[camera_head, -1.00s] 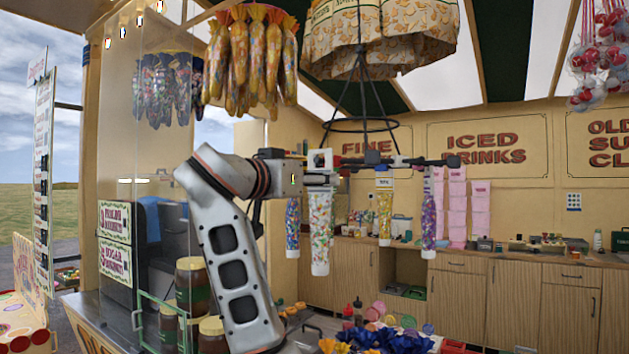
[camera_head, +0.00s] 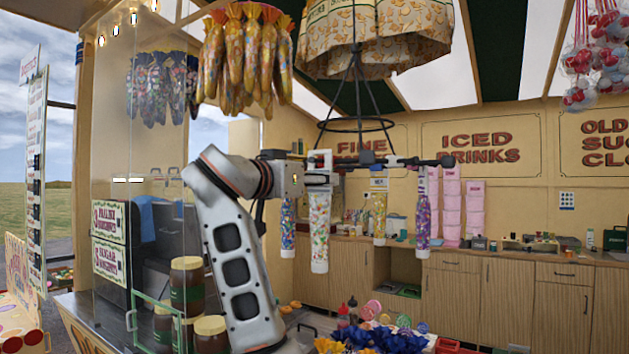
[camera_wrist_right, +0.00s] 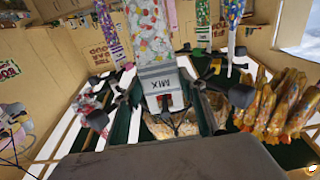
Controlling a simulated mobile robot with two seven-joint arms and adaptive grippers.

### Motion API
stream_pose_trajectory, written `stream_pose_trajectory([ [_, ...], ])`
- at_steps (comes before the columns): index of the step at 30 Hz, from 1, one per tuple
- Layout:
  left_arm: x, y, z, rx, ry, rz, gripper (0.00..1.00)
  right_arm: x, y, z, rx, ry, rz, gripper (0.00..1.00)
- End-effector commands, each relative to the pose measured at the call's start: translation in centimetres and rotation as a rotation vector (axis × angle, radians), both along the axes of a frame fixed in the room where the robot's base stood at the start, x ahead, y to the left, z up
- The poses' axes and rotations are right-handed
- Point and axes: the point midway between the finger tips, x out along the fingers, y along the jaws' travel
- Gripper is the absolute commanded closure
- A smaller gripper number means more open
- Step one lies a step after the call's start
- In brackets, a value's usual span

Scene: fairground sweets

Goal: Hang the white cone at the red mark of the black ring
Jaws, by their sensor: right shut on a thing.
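The white cone (camera_head: 319,230), with coloured speckles and a flat top, hangs upright from my right gripper (camera_head: 319,168). In the right wrist view the cone (camera_wrist_right: 150,35) shows the word MIX near its top, between the fingers of my right gripper (camera_wrist_right: 165,100), which are shut on it. The black ring (camera_head: 358,131) hangs on thin rods, just above and to the right of the gripper in the head view. I cannot make out its red mark clearly. My left gripper is not in view.
A blue patterned cone (camera_head: 288,226), a yellow cone (camera_head: 380,217) and a purple cone (camera_head: 422,212) hang close around the white cone. A popcorn-print canopy (camera_head: 385,40) is above. Orange bags (camera_head: 240,60) hang upper left. Jars (camera_head: 187,287) stand below left.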

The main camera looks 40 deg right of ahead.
Motion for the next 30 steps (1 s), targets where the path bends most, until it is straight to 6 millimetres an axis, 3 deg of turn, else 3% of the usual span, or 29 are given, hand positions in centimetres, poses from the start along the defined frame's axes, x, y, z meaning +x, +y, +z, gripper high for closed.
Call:
stream_pose_trajectory([
  [23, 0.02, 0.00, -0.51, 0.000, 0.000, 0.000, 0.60, -0.02, -0.02, -0.71, 0.000, -0.001, 0.000, 0.94],
  [24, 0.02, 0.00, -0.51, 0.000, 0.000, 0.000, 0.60, -0.02, -0.02, -0.71, 0.000, -0.001, 0.000, 0.49],
  [25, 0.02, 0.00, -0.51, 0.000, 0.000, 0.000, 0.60, -0.03, -0.01, -0.71, 0.000, -0.001, 0.000, 0.41],
  [30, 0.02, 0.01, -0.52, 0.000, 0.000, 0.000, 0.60, -0.02, -0.01, -0.72, 0.000, -0.001, 0.000, 0.40],
])
